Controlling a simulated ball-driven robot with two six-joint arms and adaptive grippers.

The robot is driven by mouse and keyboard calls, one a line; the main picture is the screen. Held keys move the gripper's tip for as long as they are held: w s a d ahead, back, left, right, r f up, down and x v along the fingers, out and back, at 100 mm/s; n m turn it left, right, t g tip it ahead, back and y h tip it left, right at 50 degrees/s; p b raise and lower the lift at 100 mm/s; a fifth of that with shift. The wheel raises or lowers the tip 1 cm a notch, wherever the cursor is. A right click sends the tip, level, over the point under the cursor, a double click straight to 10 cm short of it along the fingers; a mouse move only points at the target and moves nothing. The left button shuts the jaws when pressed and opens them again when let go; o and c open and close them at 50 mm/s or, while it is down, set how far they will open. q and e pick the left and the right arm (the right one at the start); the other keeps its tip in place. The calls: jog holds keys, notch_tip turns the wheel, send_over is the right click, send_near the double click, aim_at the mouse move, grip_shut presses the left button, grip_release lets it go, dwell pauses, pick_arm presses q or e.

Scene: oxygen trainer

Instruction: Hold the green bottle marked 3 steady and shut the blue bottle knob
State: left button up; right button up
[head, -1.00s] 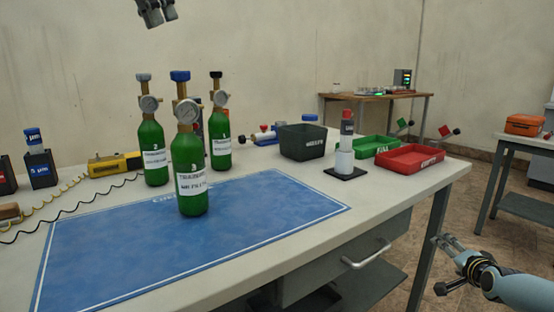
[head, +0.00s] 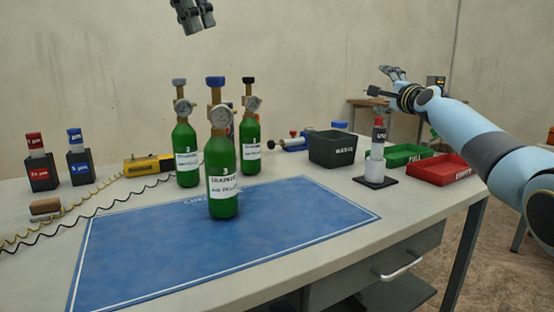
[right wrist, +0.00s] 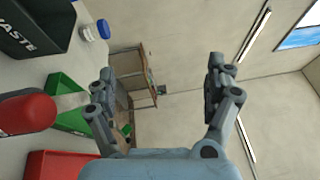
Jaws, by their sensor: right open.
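The green bottle with the blue knob (head: 215,82) stands upright at the front of the group, on the blue mat (head: 150,250). Its body (head: 221,160) has a white label; the number is too small to read surely now. A brass valve and round gauge sit under the knob. My left gripper (head: 198,20) hangs at the top edge, apart from the bottles and holding nothing visible; its jaw opening is unclear. My right gripper (head: 393,73) is raised beyond the right part of the table, far from the bottle. In the right wrist view it (right wrist: 165,85) is open and empty.
Two more green bottles, with a grey knob (head: 179,82) and a black knob (head: 248,80), stand close behind. A dark bin (head: 335,150), green tray (head: 398,158), red tray (head: 437,170) and red-topped stand (head: 379,135) are at right. The mat's front is clear.

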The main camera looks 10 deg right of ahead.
jog(key=w+a+n+g+y, duration=0.15)
jog(key=a+y, duration=0.25)
jog(key=a, duration=0.8)
jog(key=m+g+y, duration=0.5)
jog(key=g+y, duration=0.5)
jog(key=y, duration=0.3)
send_near(234, 155)
jog(key=x, duration=0.2)
jog(key=shift+y, duration=0.3)
jog(key=x, duration=1)
jog(key=shift+w+a+f, duration=0.2)
jog(key=shift+a+f, duration=0.05)
jog(key=shift+a, duration=0.05)
jog(key=shift+t, duration=0.25)
